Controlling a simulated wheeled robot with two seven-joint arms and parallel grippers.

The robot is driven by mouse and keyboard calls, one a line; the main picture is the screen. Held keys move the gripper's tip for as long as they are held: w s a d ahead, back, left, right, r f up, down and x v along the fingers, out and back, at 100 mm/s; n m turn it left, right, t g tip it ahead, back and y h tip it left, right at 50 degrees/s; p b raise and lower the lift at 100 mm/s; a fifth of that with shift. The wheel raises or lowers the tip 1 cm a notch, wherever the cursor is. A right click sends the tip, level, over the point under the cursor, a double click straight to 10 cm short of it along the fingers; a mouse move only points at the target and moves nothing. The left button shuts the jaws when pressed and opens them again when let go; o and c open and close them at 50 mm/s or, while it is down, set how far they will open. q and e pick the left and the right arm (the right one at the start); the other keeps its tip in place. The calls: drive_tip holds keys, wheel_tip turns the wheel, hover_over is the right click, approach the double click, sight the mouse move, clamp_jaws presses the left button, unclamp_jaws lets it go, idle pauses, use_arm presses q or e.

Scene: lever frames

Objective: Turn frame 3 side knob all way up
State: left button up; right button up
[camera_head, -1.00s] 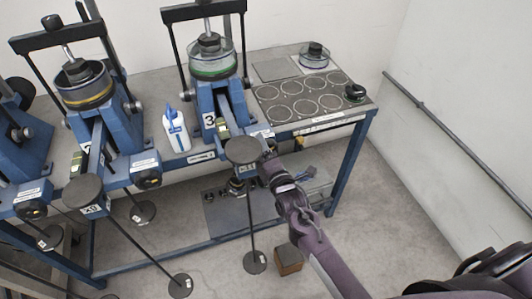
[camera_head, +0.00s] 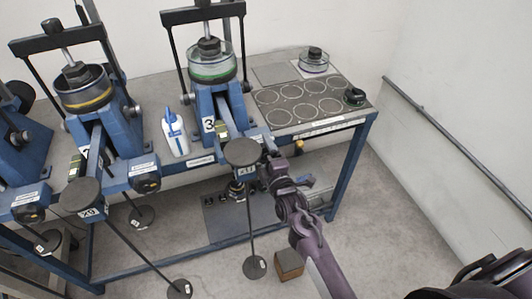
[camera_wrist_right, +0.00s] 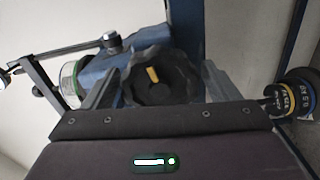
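Frame 3 (camera_head: 208,90) is a blue lever frame with a green-ringed clear dish on top and a "3" label, at the centre of the head view. Its side knob (camera_wrist_right: 160,78) is black and lobed with a yellow mark, seen in the right wrist view. The mark points up the picture, tilted slightly left. My right gripper (camera_wrist_right: 161,72) is open, with one finger on each side of the knob; I cannot tell whether they touch it. In the head view my right gripper (camera_head: 271,160) is at frame 3's right front side and hides the knob. My left gripper is not in view.
Frame 3's round lever weight (camera_head: 242,152) and hanging rod are just left of my right gripper. A white bottle (camera_head: 175,132) stands between the frames. A plate with ringed circles (camera_head: 300,100) covers the right tabletop. A brown block (camera_head: 289,264) lies on the floor.

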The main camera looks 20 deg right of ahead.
drive_tip(key=shift+s+p, duration=0.35)
drive_tip(key=s+p, duration=0.3)
drive_tip(key=s, duration=0.2)
drive_tip(key=shift+s, duration=0.2)
